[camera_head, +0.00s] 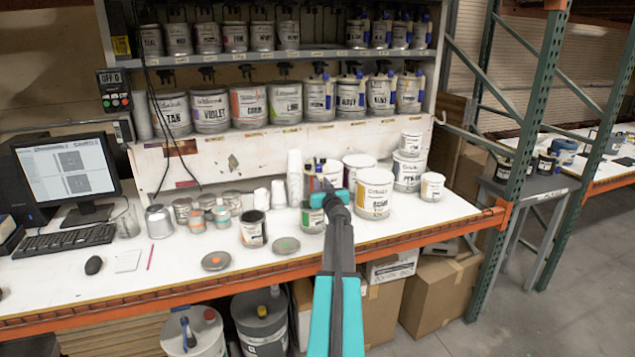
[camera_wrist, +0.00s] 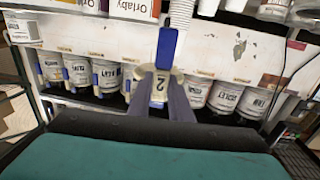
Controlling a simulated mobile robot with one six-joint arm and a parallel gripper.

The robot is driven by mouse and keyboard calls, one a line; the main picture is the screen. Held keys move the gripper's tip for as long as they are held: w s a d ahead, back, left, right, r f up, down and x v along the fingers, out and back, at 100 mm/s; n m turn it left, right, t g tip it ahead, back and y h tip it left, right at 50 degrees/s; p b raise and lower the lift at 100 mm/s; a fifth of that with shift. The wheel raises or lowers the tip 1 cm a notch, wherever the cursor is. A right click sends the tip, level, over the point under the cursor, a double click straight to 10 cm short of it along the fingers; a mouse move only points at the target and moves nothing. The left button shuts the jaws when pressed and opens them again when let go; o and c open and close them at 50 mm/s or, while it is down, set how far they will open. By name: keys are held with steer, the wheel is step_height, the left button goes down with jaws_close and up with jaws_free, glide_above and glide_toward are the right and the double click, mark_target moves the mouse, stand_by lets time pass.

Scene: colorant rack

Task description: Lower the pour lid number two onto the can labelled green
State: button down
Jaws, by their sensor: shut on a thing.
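My gripper (camera_head: 328,192) is over the white bench, with its fingers shut on the pour lid (camera_wrist: 159,87). In the wrist view, the lid shows a pale part marked with a 2 between the fingertips and a blue part (camera_wrist: 166,48) beyond. In the head view the lid is mostly hidden by my gripper and arm. A small can with a green band (camera_head: 312,220) stands upright on the bench, just below and left of my gripper. Its label is too small to read. I cannot tell whether the lid touches the can.
A larger can with a yellow band (camera_head: 374,199) stands close on the right. White cups (camera_head: 294,178) stand behind.

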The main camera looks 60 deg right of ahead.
steer(key=shift+w+a+r, duration=0.15)
steer(key=shift+w+a, duration=0.15)
steer(key=shift+w, duration=0.05)
steer(key=shift+w+p, duration=0.1)
steer(key=shift+p, duration=0.25)
step_height(320, 180, down, 15)
steer(key=b, duration=0.8)
stand_by(1.0)
steer(key=shift+r, duration=0.1)
stand_by(1.4)
steer(key=shift+f, duration=0.6)
stand_by(0.5)
steer(key=c, duration=1.5)
jaws_free()
steer(key=shift+c, duration=0.2)
